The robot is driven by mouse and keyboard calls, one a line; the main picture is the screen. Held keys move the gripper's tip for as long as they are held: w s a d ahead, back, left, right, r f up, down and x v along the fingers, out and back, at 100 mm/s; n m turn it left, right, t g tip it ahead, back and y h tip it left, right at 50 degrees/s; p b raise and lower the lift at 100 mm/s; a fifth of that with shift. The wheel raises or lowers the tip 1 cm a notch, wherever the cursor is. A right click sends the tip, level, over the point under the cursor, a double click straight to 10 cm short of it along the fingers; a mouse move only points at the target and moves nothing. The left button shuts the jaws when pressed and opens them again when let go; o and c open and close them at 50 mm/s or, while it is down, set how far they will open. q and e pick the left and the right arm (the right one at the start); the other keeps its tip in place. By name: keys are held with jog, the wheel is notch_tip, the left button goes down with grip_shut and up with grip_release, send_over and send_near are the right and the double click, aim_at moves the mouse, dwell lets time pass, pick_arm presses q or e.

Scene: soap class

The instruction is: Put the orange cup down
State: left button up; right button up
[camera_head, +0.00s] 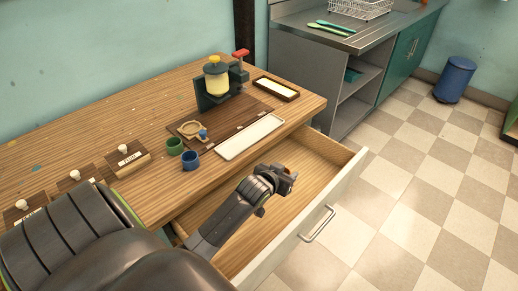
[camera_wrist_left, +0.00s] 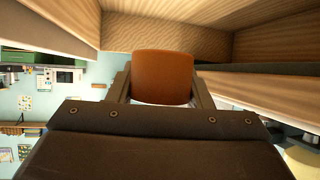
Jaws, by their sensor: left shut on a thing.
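The orange cup (camera_wrist_left: 162,78) sits between the two fingers of my left gripper (camera_wrist_left: 160,88) in the left wrist view. The gripper is shut on it. The cup is mostly hidden there by the gripper. In the wrist view, wooden drawer boards (camera_wrist_left: 165,35) show close behind the cup. I cannot tell whether the cup touches the drawer. My right gripper is not in view.
On the table (camera_head: 70,140) stand a blue cup (camera_head: 190,161) and a green cup (camera_head: 175,146), beside a white tray (camera_head: 250,137). A yellow-topped dispenser (camera_head: 216,80) stands farther back. The drawer front (camera_head: 300,235) with its handle (camera_head: 317,225) juts over the tiled floor. The drawer floor looks clear.

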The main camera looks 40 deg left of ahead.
pick_arm(q)
notch_tip(320, 180, down, 6)
jog(key=shift+f+b, duration=0.25)
jog(key=shift+b, duration=0.05)
jog(key=shift+f, duration=1.8)
jog(key=shift+f+b, duration=0.5)
jog(key=shift+f, duration=0.1)
jog(key=o, duration=1)
jog(key=shift+c, duration=0.2)
